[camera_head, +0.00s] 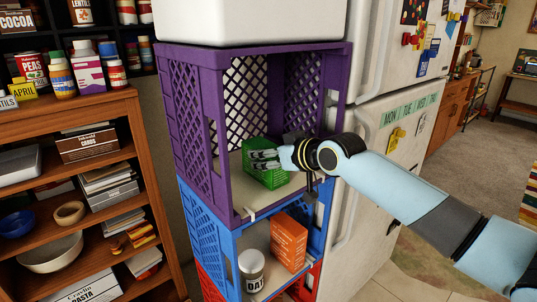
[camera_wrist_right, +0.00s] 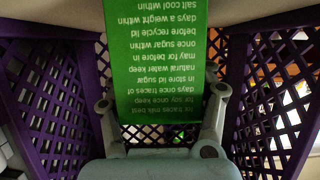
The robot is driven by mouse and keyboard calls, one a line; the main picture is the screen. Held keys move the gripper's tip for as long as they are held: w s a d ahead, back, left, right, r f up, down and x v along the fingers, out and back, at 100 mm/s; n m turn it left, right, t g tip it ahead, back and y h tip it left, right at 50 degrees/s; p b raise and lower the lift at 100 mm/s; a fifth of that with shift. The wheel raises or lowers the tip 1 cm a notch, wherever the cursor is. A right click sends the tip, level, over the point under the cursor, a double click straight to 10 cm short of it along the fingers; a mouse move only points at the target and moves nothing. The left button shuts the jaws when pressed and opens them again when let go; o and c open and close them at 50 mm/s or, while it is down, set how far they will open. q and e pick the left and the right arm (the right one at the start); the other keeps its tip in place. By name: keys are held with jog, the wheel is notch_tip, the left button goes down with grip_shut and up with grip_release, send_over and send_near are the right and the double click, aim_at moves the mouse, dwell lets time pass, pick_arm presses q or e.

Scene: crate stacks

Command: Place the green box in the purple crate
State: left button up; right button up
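The green box (camera_head: 266,178) is inside the purple crate (camera_head: 236,197), above the crate's light floor or on it; I cannot tell if it touches. My right gripper (camera_head: 264,160) reaches in through the crate's open front from the right, its fingers at the box. In the right wrist view the green box (camera_wrist_right: 165,60), with white printed text, sits between the two fingers (camera_wrist_right: 163,105), which look closed on its sides. The purple lattice walls (camera_wrist_right: 262,95) show on both sides there. The box's far side is hidden. My left gripper is not in view.
A white container (camera_head: 250,20) sits on top of the purple crate. Below is a blue crate (camera_head: 212,235) holding an orange box (camera_head: 288,241) and an oat can (camera_head: 252,270), with a red crate under it. A fridge (camera_head: 385,120) stands right, a wooden shelf (camera_head: 75,118) left.

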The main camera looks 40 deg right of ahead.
jog(key=o, duration=0.5)
